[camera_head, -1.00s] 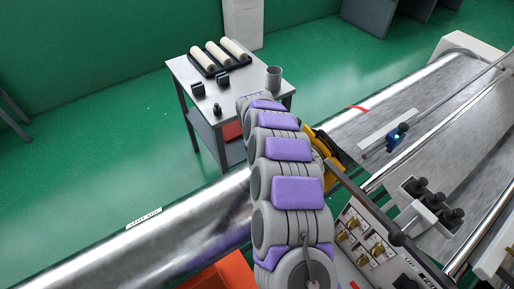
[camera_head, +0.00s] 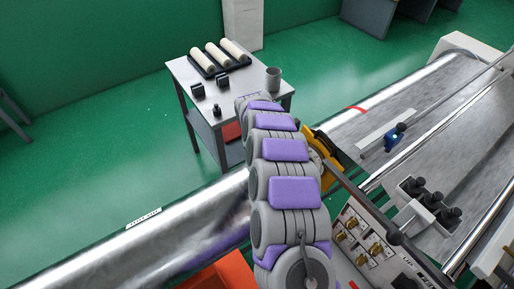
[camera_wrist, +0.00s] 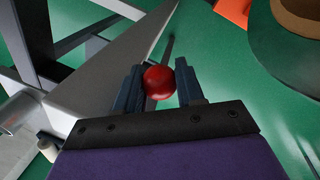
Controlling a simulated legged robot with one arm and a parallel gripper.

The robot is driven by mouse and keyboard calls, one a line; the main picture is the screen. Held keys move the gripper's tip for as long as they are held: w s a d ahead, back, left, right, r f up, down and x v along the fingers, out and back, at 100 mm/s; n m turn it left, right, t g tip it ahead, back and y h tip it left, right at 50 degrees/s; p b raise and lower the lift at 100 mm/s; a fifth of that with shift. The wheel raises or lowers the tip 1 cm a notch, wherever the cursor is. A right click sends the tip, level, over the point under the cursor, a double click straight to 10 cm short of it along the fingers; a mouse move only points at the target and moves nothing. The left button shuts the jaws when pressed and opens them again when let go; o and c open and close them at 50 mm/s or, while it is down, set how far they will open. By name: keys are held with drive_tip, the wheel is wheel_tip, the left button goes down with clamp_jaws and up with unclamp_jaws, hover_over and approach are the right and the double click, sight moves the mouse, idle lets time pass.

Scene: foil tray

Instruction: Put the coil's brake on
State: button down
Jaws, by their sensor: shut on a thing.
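In the wrist view my gripper (camera_wrist: 159,84) has its two dark blue fingers on either side of a red ball-shaped knob (camera_wrist: 158,82). The gripper is shut on this knob. A dark thin rod (camera_wrist: 168,46) shows just beyond the knob, and I cannot tell for certain that the two are joined. Part of a large coil (camera_wrist: 300,50), with a brown ring and a dark green face, shows at the upper right. In the head view the shiny foil roll (camera_head: 150,235) runs across the lower left. My arm hides the gripper and the knob there.
A grey side table (camera_head: 185,80) holds white rolls (camera_head: 218,54) on a black tray and a grey cup (camera_head: 273,78). A control panel with brass knobs (camera_head: 365,240) lies right of my arm. An orange-red part (camera_head: 215,275) is at the bottom. Green floor (camera_head: 90,140) is open at left.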

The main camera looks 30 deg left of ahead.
drive_tip(key=shift+w+a+r+h+p, duration=0.25)
drive_tip(key=shift+w+r+h+p, duration=0.05)
drive_tip(key=shift+w+r+p, duration=0.4)
drive_tip(key=shift+a+p, duration=0.15)
drive_tip(key=shift+p, duration=0.2)
drive_tip(key=shift+h, duration=0.3)
drive_tip(key=shift+s+f+g+p, duration=0.1)
drive_tip(key=shift+f+g+p, duration=0.1)
drive_tip(key=shift+g+p, duration=0.15)
drive_tip(key=shift+s+f, duration=0.15)
drive_tip(key=shift+s, duration=0.05)
drive_tip(key=c, duration=1)
unclamp_jaws()
